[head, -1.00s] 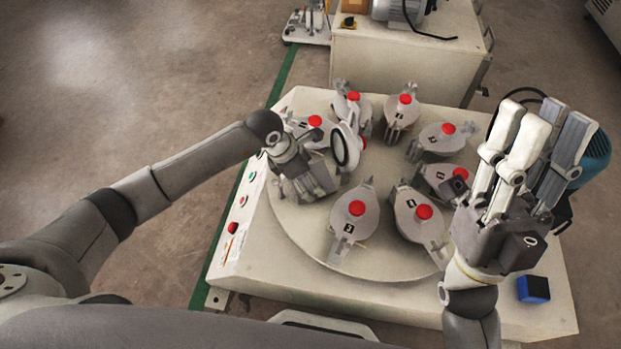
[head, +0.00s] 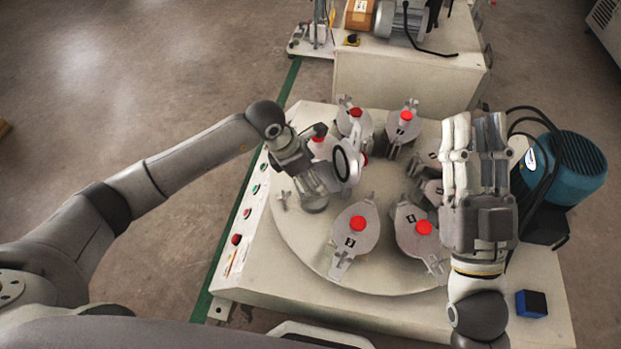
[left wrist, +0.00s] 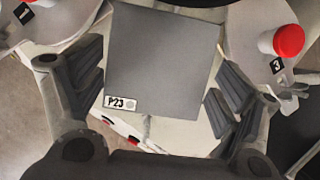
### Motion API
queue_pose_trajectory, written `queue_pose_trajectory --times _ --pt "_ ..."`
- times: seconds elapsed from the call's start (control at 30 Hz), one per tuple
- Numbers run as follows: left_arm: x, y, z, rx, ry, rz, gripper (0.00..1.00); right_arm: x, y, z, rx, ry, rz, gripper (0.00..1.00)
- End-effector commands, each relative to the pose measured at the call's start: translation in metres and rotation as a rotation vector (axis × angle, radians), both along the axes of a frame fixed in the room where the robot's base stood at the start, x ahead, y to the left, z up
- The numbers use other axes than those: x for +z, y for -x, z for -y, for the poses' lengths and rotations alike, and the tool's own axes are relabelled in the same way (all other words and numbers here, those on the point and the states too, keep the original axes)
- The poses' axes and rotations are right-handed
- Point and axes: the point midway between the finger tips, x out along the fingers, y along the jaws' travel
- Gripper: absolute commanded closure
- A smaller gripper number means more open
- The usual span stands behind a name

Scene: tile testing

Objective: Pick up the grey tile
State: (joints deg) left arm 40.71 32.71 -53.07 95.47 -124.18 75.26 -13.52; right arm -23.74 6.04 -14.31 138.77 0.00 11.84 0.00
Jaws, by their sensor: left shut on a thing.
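The grey tile (left wrist: 165,60) is a flat square with a white label reading P23 in its lower left corner. It lies between the two dark ribbed fingers of my left gripper (left wrist: 158,90), which is shut on it at its left and right edges. In the head view my left gripper (head: 322,182) is over the left part of the round turntable (head: 290,235), and I cannot make out the tile there. My right gripper (head: 476,120) is open and empty, fingers pointing away, above the machine's right side.
Several grey holders with red knobs stand around the turntable, one marked 3 (head: 352,245) close to my left gripper. A teal motor (head: 575,168) stands at the right. A blue block (head: 531,304) sits at the front right corner. Buttons (head: 236,239) line the left edge.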

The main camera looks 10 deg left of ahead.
Motion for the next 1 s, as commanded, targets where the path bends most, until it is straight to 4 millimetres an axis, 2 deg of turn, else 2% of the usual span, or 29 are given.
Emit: queue_pose_trajectory --times 0.2,0.5,0.8,1.0 --pt "0.028 -0.001 0.0 -0.001 0.002 0.003 0.41 -0.026 -0.017 -0.001 -0.01 0.05 -0.175 0.71" --pt "0.065 -0.001 0.0 0.0 0.001 0.003 0.41 -0.072 -0.031 0.002 -0.025 0.121 -0.432 0.71" --pt "0.098 -0.001 0.0 0.0 0.001 0.003 0.41 -0.113 -0.031 0.008 -0.037 0.176 -0.647 0.71" --pt "0.108 0.0 0.0 0.0 0.001 0.002 0.41 -0.128 -0.029 0.011 -0.041 0.195 -0.721 0.71"
